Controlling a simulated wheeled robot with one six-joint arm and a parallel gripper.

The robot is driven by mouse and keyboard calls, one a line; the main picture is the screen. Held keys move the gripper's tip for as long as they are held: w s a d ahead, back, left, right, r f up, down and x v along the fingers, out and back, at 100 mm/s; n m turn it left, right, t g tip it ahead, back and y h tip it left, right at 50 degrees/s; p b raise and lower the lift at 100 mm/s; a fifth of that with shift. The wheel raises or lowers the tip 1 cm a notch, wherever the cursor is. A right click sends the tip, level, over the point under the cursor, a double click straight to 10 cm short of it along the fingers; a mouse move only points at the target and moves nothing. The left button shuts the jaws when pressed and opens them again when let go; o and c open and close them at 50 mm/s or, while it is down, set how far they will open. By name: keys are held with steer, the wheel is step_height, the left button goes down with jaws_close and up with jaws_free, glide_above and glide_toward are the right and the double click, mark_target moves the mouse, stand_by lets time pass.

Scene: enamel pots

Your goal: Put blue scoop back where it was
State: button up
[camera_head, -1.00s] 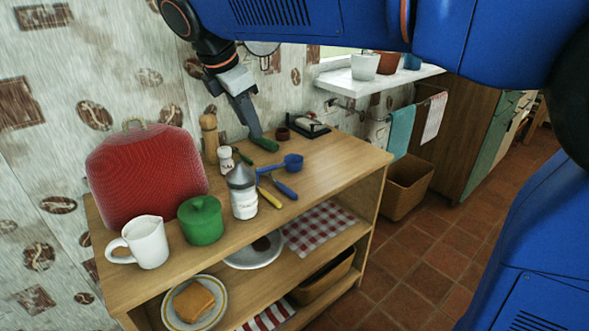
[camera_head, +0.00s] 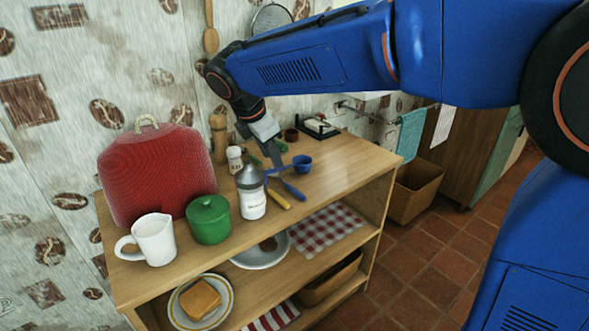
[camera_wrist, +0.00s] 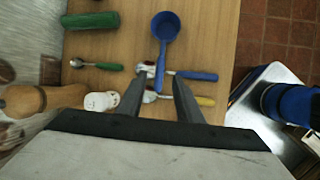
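The blue scoop (camera_head: 302,163) lies on the wooden shelf unit's top (camera_head: 345,165), its round cup to the right and its handle running left past my fingers. In the wrist view the scoop (camera_wrist: 166,26) has its cup at the top, and its handle points down between my fingertips. My gripper (camera_head: 276,163) is low over the handle, also seen in the wrist view (camera_wrist: 160,80). Its fingers are apart, one on each side of the handle. I cannot tell whether they touch it. The handle's far end is partly hidden.
A blue-handled tool (camera_wrist: 196,75) and a yellow-handled one (camera_wrist: 205,100) lie close by. A green-handled spoon (camera_wrist: 98,66), a salt shaker (camera_head: 234,159) and a grey-capped bottle (camera_head: 252,197) are near. A green pot (camera_head: 208,222) and white jug (camera_head: 154,240) stand left. The top's right end is clear.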

steer(key=shift+x, duration=2.55)
steer(key=shift+a, duration=0.1)
jaws_close()
